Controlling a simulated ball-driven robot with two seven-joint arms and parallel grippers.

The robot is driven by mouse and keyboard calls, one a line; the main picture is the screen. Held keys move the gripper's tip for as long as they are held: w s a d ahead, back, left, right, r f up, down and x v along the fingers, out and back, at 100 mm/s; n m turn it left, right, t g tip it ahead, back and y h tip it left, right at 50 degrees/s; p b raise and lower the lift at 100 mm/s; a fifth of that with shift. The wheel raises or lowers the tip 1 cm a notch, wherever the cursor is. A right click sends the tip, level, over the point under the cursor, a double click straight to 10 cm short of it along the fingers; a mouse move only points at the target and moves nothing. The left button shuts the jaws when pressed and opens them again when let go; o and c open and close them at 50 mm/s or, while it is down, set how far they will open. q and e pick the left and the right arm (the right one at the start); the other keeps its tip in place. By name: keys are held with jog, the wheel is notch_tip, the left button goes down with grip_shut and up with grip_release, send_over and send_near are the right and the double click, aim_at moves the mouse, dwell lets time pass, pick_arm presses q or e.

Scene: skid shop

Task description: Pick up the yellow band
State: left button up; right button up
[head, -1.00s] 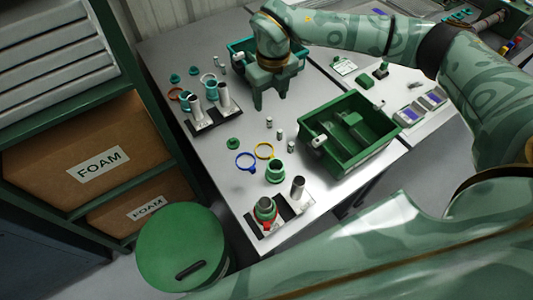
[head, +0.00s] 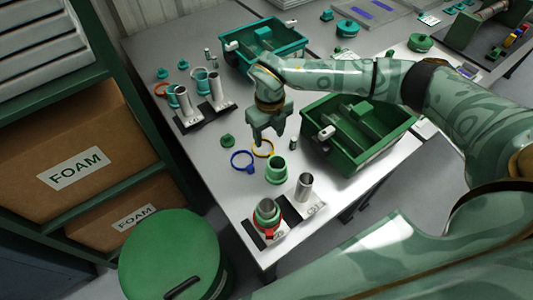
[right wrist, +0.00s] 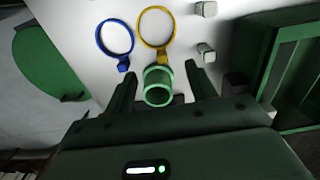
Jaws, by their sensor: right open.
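The yellow band (head: 267,156) is a thin ring lying flat on the grey table. My right gripper hides part of it in the head view. In the right wrist view the yellow band (right wrist: 161,52) shows whole, with a small tab pointing at my gripper. My right gripper (head: 268,138) is open and above the table by the band. In the right wrist view the open fingers (right wrist: 161,72) point towards the band, with a green collar (right wrist: 158,94) showing between them. My left gripper is not in view.
A blue band (head: 242,167) lies just left of the yellow one. The green collar (head: 276,176) stands close in front. A small metal cylinder (head: 293,143) and a green divided bin (head: 345,165) are to the right. Two holders with metal posts stand near the left and front edges.

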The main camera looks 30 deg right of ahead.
notch_tip(320, 180, down, 4)
jog(key=shift+r+b, duration=0.25)
jog(key=shift+b, duration=0.1)
notch_tip(320, 180, down, 5)
jog(key=shift+s+d+f+b, duration=0.1)
jog(key=shift+s+f+b, duration=0.05)
jog(key=shift+b, duration=1)
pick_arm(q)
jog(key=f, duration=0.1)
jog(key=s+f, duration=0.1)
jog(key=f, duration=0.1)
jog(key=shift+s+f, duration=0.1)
pick_arm(e)
grip_shut()
